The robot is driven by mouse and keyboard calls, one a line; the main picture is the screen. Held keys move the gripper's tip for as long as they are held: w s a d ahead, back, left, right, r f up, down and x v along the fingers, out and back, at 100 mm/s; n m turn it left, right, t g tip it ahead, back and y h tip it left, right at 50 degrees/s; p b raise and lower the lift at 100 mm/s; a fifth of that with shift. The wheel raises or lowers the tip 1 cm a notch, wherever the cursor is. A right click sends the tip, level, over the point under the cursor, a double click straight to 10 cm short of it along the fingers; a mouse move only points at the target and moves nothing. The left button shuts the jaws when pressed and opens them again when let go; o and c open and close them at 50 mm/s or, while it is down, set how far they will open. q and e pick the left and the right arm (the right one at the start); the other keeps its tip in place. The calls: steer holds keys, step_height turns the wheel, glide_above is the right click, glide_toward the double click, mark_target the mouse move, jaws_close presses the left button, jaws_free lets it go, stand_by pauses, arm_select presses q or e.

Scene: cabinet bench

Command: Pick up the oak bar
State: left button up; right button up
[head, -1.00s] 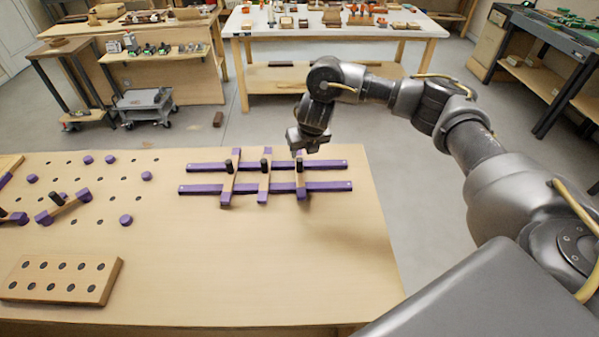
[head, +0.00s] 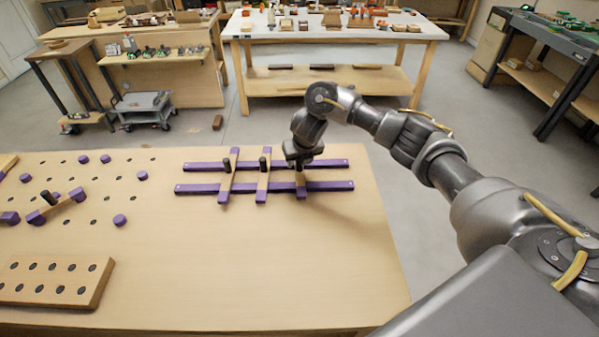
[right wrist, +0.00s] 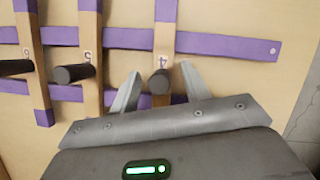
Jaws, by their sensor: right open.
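Three oak bars with purple ends and upright black knobs lie across two purple rails. The right bar, marked 4 (right wrist: 165,38), is under my right gripper (right wrist: 160,84), and its purple near end (head: 301,194) shows in the head view. The middle bar, marked 5 (right wrist: 91,40), and the left bar, marked 6 (head: 226,184), are clear of the gripper. In the head view my right gripper (head: 300,166) points down over the right bar. Its open fingers stand on either side of that bar's black knob (right wrist: 159,82), not closed on it. My left gripper is out of view.
The rails (head: 335,186) rest on the wooden bench (head: 260,260). Another oak bar with a knob (head: 65,204) lies at the left among purple pegs and holes. A drilled oak block (head: 55,282) sits at front left. The bench front is clear.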

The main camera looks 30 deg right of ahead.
jaws_close()
steer(key=shift+r, duration=0.45)
step_height(320, 180, up, 3)
steer(key=shift+w+f+p, duration=0.1)
steer(key=shift+f+p, duration=0.1)
steer(key=shift+p, duration=0.65)
steer(key=s+a+r+p, duration=0.2)
steer(key=s+a+r, duration=0.3)
steer(key=a+r, duration=0.4)
steer(key=a, duration=0.4)
steer(key=shift+r, duration=0.3)
